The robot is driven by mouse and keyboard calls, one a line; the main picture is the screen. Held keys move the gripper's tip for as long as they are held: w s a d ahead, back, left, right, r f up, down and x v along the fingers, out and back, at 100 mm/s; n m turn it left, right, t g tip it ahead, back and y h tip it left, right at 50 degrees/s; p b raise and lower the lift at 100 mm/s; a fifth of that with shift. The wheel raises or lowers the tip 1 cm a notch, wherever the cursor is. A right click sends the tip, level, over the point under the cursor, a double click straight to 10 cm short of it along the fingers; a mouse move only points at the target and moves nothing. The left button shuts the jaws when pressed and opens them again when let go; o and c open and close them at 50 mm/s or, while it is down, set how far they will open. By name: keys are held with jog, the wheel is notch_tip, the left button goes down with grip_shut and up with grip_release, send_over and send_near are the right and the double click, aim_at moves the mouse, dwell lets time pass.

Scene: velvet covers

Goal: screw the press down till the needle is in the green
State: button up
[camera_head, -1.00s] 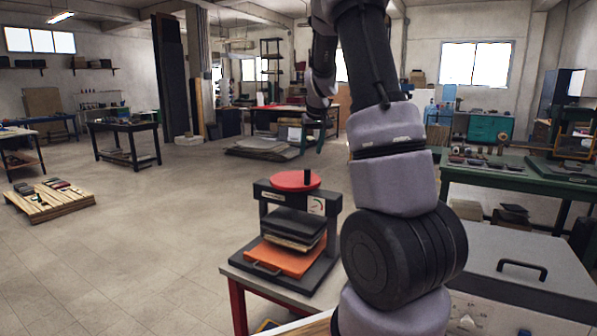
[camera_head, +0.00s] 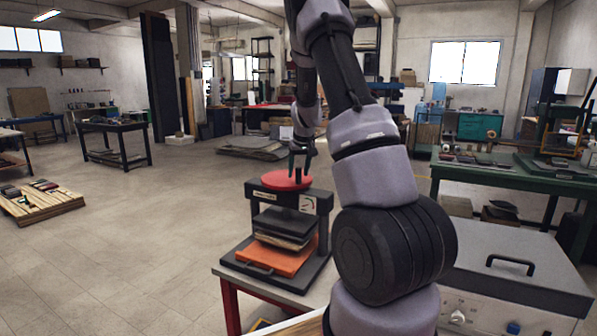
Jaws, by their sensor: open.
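The press (camera_head: 322,203) stands on a small table with red legs. On top is a red disc wheel (camera_head: 278,181) with an upright black handle (camera_head: 299,178) near its right edge. A small pale dial (camera_head: 307,203) is on the frame's right front; a green and a red mark show faintly, but I cannot read the needle. A black plate (camera_head: 283,222) sits over a pale stack (camera_head: 284,240) on an orange board (camera_head: 270,258). My gripper (camera_head: 301,168) is open, pointing down over the wheel, close above the handle. I cannot tell whether it touches the handle.
The table edge (camera_head: 255,288) is in front of the press. A grey box with a black handle (camera_head: 515,266) stands at the right. A green workbench (camera_head: 475,178) is behind it, and a pallet (camera_head: 42,207) lies on the floor at left.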

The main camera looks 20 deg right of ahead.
grip_shut()
dwell(1.3)
